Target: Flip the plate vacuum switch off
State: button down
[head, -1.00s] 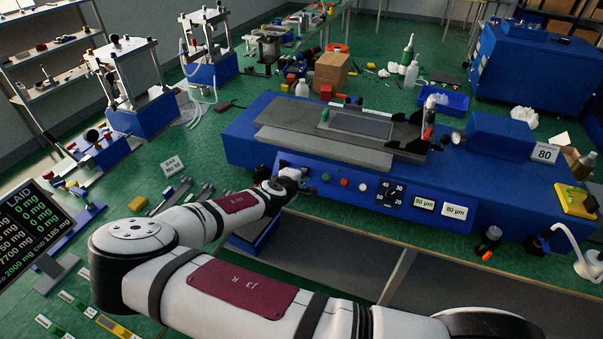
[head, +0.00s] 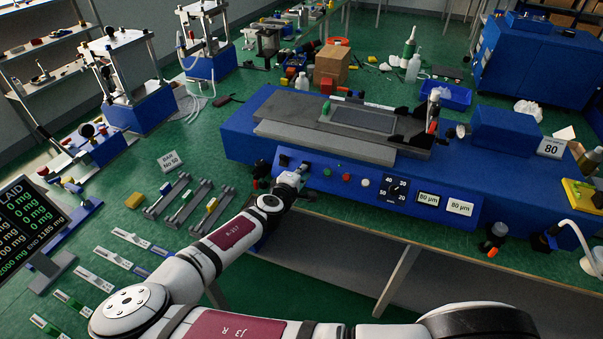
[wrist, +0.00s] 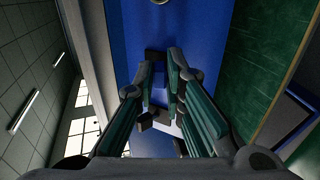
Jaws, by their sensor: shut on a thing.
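The long blue coating machine (head: 235,140) has a sloping front control panel (head: 340,188). My gripper (head: 301,168) is at the panel's left end, left of the green button, and reaches it from the front. In the wrist view its two dark green-padded fingers (wrist: 158,72) point at the blue panel. They are close together, with small dark parts (wrist: 154,54) at and between their tips. The plate vacuum switch appears to be between the fingers and is mostly hidden by them. I cannot read whether it is on or off.
Small metal holders (head: 168,196) lie on the bench to the left. Open space lies below the bench edge.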

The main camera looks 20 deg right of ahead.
jog(key=c, duration=1.7)
grip_release()
jog(key=shift+d, duration=0.1)
jog(key=shift+o, duration=0.2)
jog(key=v, duration=1.2)
jog(key=shift+f, duration=0.1)
